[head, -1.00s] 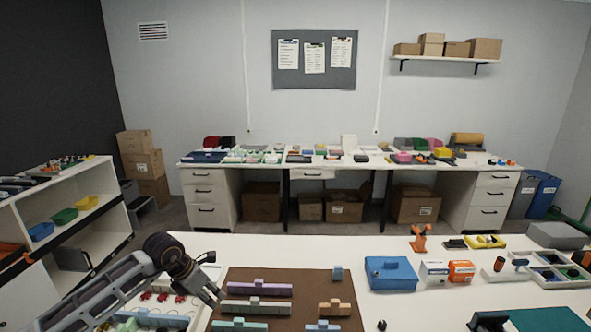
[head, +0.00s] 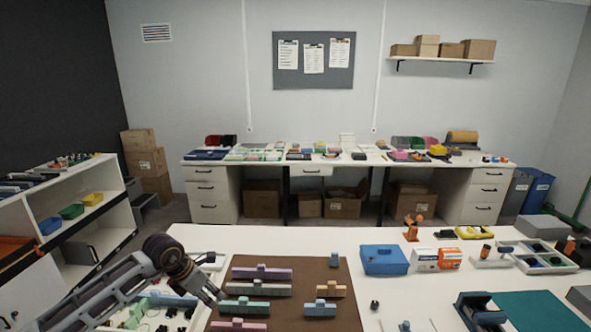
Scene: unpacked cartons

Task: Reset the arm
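My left arm comes in from the lower left in the head view. Its black gripper (head: 215,294) points down and to the right, at the left edge of a brown mat (head: 295,284). The fingers look close together, but I cannot make out whether a gap lies between them. No held object shows. Just right of the gripper, on the mat, lie a green block (head: 258,289) and another green block (head: 244,307). My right gripper is not in view.
The mat also carries a purple block (head: 261,273), an orange block (head: 331,290) and a blue block (head: 320,309). A blue box (head: 384,260) stands to its right. A tray (head: 150,309) with small parts lies under my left arm.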

